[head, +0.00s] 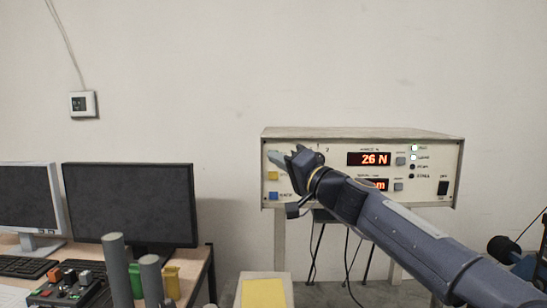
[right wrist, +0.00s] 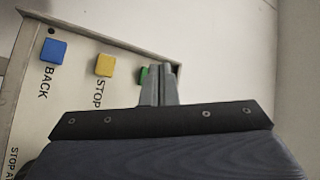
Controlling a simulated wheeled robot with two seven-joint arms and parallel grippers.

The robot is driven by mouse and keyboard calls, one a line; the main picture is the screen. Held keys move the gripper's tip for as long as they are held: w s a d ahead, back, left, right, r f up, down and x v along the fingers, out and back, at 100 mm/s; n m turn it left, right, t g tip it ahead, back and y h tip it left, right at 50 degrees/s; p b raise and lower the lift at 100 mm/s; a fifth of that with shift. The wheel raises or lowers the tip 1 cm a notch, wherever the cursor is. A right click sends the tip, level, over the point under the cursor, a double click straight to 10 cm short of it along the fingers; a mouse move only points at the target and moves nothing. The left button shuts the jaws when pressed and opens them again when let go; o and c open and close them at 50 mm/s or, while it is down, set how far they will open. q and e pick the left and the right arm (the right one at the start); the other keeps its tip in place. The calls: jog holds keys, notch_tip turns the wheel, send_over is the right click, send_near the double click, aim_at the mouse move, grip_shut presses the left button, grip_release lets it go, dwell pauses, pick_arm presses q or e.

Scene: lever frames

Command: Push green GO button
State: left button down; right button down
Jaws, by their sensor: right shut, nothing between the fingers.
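The control box (head: 330,198) stands against the wall with red displays, one reading 26 N. The green GO button (right wrist: 143,73) shows in the right wrist view as a small green patch, partly covered by my right fingers; in the head view the gripper hides it. The yellow STOP button (right wrist: 104,65) and blue BACK button (right wrist: 54,50) are in line with it. My right gripper (head: 274,157) is shut and empty, its fingertips at the upper left of the panel. They also show in the right wrist view (right wrist: 160,68), beside the green button; I cannot tell whether they touch it.
Two monitors (head: 131,205) stand on a desk at the left, with a small switch box (head: 72,288) in front. Grey posts (head: 117,265) rise at the bottom left. A pale block with a yellow top (head: 264,294) is below the control box.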

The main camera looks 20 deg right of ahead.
jog(key=s+b, duration=0.1)
jog(key=s+a+b, duration=0.1)
jog(key=s, duration=0.1)
jog(key=s+a+b, duration=0.1)
jog(key=shift+s+a, duration=0.1)
jog(key=shift+s, duration=0.2)
dwell(1.4)
